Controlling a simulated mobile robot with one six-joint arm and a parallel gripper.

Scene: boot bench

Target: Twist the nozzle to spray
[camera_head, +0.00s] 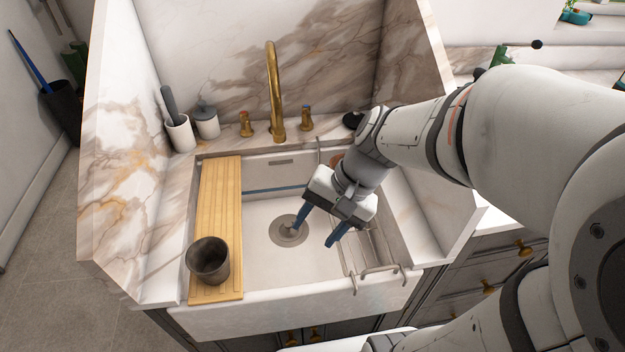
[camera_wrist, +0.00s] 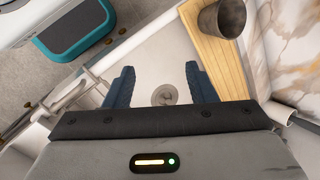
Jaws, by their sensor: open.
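No nozzle that I can identify with certainty shows in either view. A tall brass faucet (camera_head: 274,92) with a curved spout stands behind the white sink (camera_head: 262,217), with a brass handle on each side, left (camera_head: 246,124) and right (camera_head: 306,118). My gripper (camera_head: 315,234) points down over the sink basin, in front of the faucet and apart from it. Its two blue fingers are spread with nothing between them. In the wrist view my gripper (camera_wrist: 159,82) is also open, and the round drain (camera_wrist: 164,95) shows beyond and between the fingers.
A wooden board (camera_head: 221,195) lies across the sink's left side, with a dark metal cup (camera_head: 208,261) on its front end. A wire rack (camera_head: 362,245) is at the right. White canisters (camera_head: 180,133) stand on the back-left counter. Marble walls (camera_head: 130,110) close in the back and sides.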

